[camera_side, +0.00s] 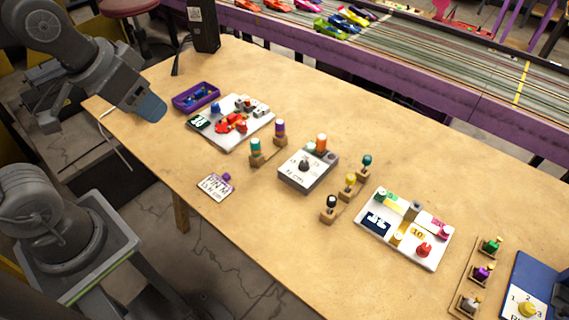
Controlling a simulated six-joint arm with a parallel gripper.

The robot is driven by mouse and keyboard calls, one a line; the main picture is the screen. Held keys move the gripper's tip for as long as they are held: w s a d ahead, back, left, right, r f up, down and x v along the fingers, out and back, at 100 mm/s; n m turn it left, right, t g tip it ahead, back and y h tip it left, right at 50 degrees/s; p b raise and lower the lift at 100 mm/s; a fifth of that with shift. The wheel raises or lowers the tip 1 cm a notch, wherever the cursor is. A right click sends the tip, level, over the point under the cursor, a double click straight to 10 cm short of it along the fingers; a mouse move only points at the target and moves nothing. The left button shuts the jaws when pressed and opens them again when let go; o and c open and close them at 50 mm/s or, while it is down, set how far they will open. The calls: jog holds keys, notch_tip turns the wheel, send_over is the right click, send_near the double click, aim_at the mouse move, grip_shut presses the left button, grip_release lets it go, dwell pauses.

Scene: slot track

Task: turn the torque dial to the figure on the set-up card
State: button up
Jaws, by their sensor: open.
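The torque dial looks to be the dark knob (303,164) on the white face of a grey box (292,184) in the middle of the table. Figures ring the knob, but they and its pointer are too small to read surely. The set-up card looks to be the small white card (212,188) with dark lettering, left of the box, with a purple piece at its top edge; its figure is not clearly legible. My gripper (151,108) is open and empty at the table's left edge, well away from both card and dial.
An orange-topped piece (321,142) stands at the box's back edge. Wooden stands with coloured-topped pegs (268,152) (347,195) flank the box. White boards with parts lie at left (247,115) and right (385,252). A purple tray (196,97) lies behind.

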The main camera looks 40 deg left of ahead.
jog(key=w+d+g, duration=0.2)
jog(key=w, duration=0.9)
jog(key=m+g, duration=0.3)
send_over(304, 163)
notch_tip(304, 163, down, 20)
jog(key=r, duration=0.1)
notch_tip(304, 163, down, 14)
jog(key=shift+r, duration=0.25)
jog(key=shift+c, duration=0.2)
jog(key=c, duration=0.9)
